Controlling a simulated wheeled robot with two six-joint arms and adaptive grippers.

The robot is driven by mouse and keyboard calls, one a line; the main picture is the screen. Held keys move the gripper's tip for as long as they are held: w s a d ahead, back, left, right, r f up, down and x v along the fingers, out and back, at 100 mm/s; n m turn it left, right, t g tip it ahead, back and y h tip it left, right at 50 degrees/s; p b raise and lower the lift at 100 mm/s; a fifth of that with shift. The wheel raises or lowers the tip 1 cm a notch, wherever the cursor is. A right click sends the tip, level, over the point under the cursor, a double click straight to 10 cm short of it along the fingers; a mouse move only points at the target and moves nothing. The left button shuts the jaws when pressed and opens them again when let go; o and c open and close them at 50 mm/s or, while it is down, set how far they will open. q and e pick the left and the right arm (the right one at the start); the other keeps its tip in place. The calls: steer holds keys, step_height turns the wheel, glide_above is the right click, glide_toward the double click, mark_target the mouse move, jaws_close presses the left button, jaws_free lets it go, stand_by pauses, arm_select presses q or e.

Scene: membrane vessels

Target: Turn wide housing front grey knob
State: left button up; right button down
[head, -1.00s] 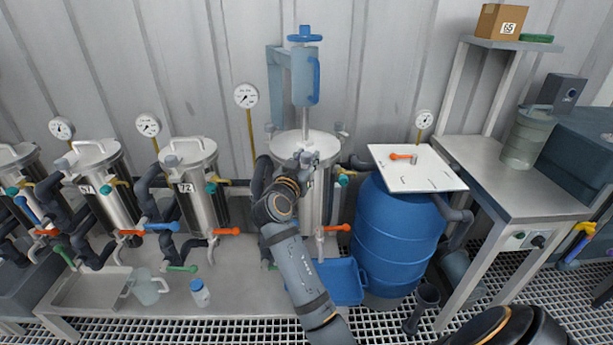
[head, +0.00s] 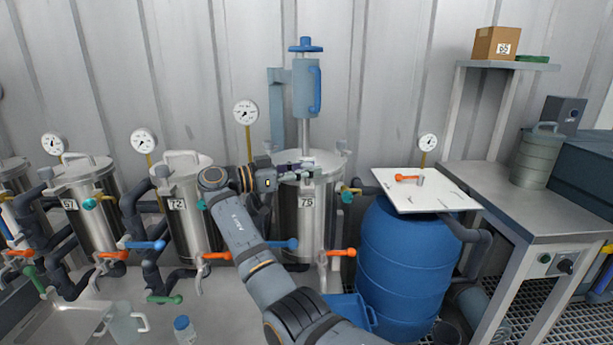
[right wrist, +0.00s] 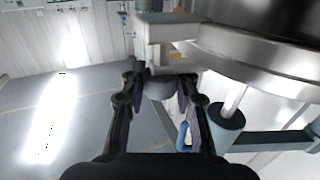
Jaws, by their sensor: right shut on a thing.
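The wide housing (head: 312,222) is a steel vessel labelled 75, upright below a blue-topped press. My right gripper (head: 300,170) reaches its upper front from the left, just below the lid. In the right wrist view my right gripper (right wrist: 160,100) is shut on a rounded grey knob (right wrist: 158,87). The knob sits under a pale bracket (right wrist: 165,32) beside the housing's steel rim (right wrist: 250,60). In the head view the fingers largely hide the knob, and I cannot tell how far it is turned. My left gripper is not in view.
A narrower vessel labelled 72 (head: 190,215) stands close to the left, partly behind my right arm. A blue valve handle (head: 283,244) and an orange one (head: 340,252) stick out lower down. A blue drum (head: 400,265) with a white board stands at the right.

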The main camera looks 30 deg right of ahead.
mark_target(307, 164)
steer(key=shift+r+m+g+y, duration=0.1)
steer(key=shift+m+g+y, duration=0.2)
steer(key=shift+m+g, duration=0.8)
steer(key=shift+g, duration=0.5)
steer(key=c, duration=1)
jaws_free()
step_height(307, 164, up, 10)
steer(key=shift+f, duration=0.1)
